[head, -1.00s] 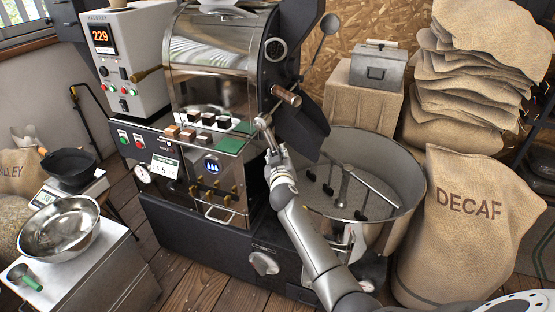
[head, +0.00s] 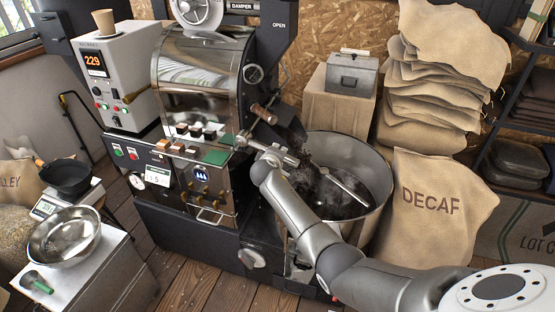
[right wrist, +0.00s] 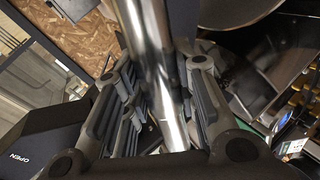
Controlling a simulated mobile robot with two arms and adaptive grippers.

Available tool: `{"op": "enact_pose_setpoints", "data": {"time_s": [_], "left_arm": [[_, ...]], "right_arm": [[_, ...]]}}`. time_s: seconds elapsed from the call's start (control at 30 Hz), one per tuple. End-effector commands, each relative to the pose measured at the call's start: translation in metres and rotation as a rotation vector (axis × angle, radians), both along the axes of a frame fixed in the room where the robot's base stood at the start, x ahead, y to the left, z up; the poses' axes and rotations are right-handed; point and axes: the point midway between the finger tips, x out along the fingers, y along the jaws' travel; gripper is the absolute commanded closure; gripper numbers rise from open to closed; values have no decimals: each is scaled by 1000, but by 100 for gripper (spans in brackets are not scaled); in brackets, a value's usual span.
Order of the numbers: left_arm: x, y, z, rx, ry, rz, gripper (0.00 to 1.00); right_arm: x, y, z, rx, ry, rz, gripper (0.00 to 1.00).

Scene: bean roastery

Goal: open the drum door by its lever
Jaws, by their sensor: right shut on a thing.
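The roaster's drum (head: 198,80) is a shiny steel cylinder with a dark front face. The front opening is uncovered, and dark beans (head: 305,160) show between it and the cooling pan (head: 376,190). My right gripper (head: 246,142) is at the lower front of the drum, below a wooden handle (head: 264,113). In the right wrist view, its fingers are closed around a shiny metal bar (right wrist: 150,70), which looks like the door lever. The fingers hide where the lever joins the door. My left gripper is not in view.
A "DECAF" sack (head: 435,212) stands right of the pan, close to my right arm. A grey metal box (head: 352,74) rests on a crate behind. A steel bowl (head: 65,238) and a scale (head: 47,207) are at left.

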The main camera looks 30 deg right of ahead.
Motion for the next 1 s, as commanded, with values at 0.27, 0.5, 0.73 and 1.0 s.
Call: {"op": "enact_pose_setpoints", "data": {"time_s": [0.27,0.5,0.73,1.0], "left_arm": [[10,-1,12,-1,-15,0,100],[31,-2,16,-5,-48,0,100],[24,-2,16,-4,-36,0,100],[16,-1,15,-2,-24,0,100]], "right_arm": [[6,-1,17,-81,91,-1,100],[7,-1,20,-107,120,0,100],[7,-2,21,-114,125,0,100],[7,-2,21,-115,123,1,59]]}}
